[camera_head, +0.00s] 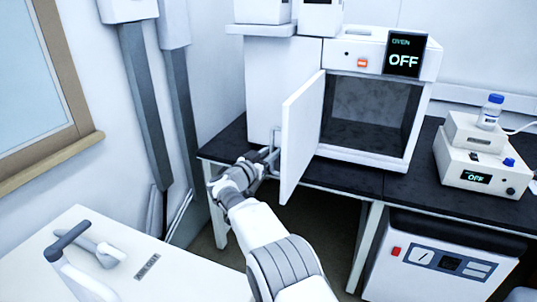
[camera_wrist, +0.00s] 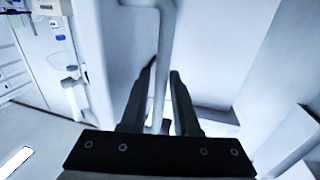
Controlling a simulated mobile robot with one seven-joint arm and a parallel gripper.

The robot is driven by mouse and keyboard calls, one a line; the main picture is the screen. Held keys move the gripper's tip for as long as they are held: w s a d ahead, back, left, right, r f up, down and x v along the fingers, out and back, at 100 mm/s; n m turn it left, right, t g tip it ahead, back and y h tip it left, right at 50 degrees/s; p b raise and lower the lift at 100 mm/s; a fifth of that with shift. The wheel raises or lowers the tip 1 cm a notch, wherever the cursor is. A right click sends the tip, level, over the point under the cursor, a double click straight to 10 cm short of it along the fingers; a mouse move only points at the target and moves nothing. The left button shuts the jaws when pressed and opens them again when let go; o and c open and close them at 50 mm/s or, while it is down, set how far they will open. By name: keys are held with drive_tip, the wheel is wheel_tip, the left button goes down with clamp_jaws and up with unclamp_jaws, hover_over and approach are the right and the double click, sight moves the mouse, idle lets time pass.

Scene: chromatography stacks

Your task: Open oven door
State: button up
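The white oven (camera_head: 375,115) stands on the dark bench, and its display reads OFF. Its door (camera_head: 302,135) is swung wide open towards the left, so the dark, empty-looking chamber (camera_head: 365,112) shows. My gripper (camera_head: 262,165) is at the outer face of the door, by the handle. In the wrist view the pale handle bar (camera_wrist: 165,40) runs down between the two dark fingers of my gripper (camera_wrist: 163,75). The fingers look apart, with narrow gaps beside the bar. Contact with the bar is hard to make out.
A small white device (camera_head: 485,165) with an OFF display and a blue-capped bottle (camera_head: 490,112) stand right of the oven. A white unit (camera_head: 440,262) sits under the bench. A white wall with grey columns (camera_head: 145,95) is close on the left.

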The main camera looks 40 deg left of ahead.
drive_tip(key=s+d+p, duration=0.1)
drive_tip(key=s+d, duration=0.1)
drive_tip(key=s, duration=1.5)
drive_tip(key=shift+s+d, duration=0.15)
drive_tip(key=shift+d, duration=0.2)
